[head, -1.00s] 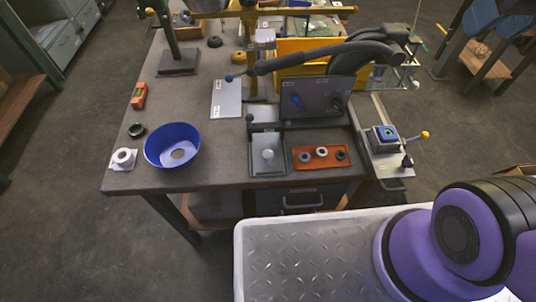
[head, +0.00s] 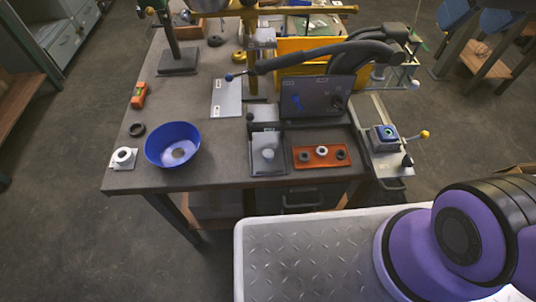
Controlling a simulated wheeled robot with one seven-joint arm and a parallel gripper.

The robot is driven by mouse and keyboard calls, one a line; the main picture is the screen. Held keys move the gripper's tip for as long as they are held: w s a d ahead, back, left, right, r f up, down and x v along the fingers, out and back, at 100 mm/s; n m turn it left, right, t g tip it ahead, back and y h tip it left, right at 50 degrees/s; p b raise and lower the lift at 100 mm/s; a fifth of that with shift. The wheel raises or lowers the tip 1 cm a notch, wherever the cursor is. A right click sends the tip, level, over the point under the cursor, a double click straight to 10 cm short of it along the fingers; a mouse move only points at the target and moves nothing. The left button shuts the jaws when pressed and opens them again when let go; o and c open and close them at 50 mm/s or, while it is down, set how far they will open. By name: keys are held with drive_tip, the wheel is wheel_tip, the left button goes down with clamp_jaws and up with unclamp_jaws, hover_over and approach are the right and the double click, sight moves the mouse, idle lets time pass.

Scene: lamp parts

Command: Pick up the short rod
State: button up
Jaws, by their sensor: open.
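I cannot make out a short rod for certain in the head view. Dark upright posts (head: 250,123) stand by a grey tray (head: 268,167) near the front of the workbench. A blue bowl-shaped shade (head: 172,133) sits on the bench at the left, with its open side up. An orange tray (head: 308,165) holds dark and light rings to the right of the grey tray. My gripper is out of view; only purple and black links of my arm show at the lower right.
The dark workbench (head: 215,163) has an orange tool (head: 138,95), a dark ring (head: 137,130) and a white ring-shaped part (head: 123,156) at its left. A dark jointed arm (head: 310,60) reaches over its back. A yellow bin (head: 300,48) stands behind.

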drive_tip(key=w+a+f+n+g+y, duration=0.1)
drive_tip(key=w+a+f+g+y, duration=0.1)
drive_tip(key=w+a+f, duration=0.55)
drive_tip(key=n+g+h, duration=0.1)
drive_tip(key=g+h, duration=0.2)
hover_over(268, 153)
wheel_tip(268, 153, down, 28)
drive_tip(key=shift+w+f, duration=0.15)
drive_tip(key=shift+f, duration=3.95)
drive_tip(key=c, duration=1)
